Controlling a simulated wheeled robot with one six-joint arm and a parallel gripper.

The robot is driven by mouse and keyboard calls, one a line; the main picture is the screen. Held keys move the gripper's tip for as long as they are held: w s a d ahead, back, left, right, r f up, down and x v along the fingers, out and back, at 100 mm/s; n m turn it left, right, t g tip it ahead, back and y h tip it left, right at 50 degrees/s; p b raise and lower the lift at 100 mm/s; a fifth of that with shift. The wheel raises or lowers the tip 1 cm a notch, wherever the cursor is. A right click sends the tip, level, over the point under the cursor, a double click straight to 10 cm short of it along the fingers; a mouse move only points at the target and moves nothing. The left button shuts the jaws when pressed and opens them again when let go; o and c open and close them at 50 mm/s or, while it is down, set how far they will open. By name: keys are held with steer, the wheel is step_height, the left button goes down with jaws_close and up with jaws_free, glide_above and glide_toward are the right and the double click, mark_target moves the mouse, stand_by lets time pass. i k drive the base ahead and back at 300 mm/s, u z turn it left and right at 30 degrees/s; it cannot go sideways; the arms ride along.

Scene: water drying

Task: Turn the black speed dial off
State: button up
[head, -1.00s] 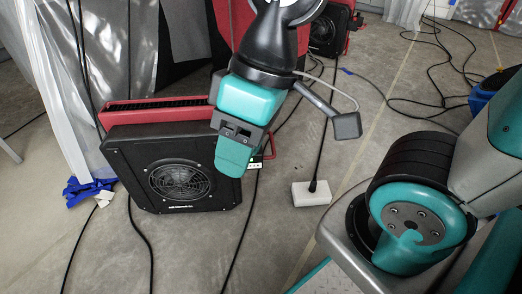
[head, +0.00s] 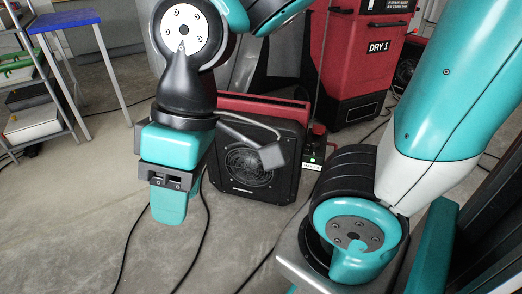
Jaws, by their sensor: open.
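A black fan unit (head: 250,190) with a round grille and red top stands on the floor, centre of the head view. A small red housing (head: 316,146) at its right side carries a dark round knob (head: 319,129), which may be the speed dial; its setting is too small to read. A white label (head: 311,167) sits below it. My gripper (head: 170,208) points down, left of and apart from the fan unit, in front of it in the picture. It is open, with nothing visible in it. My camera arm bracket covers part of the grille.
A tall red machine marked DRY 1 (head: 368,65) stands behind at the right. A blue-topped stool (head: 64,21) and a metal shelf (head: 30,95) with boxes are at the left. Black cables (head: 203,240) run over the floor. The concrete floor at lower left is mostly clear.

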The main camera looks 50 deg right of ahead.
mark_target(315, 146)
steer(key=u, duration=0.45)
steer(key=i, duration=0.95)
steer(key=z, duration=1.75)
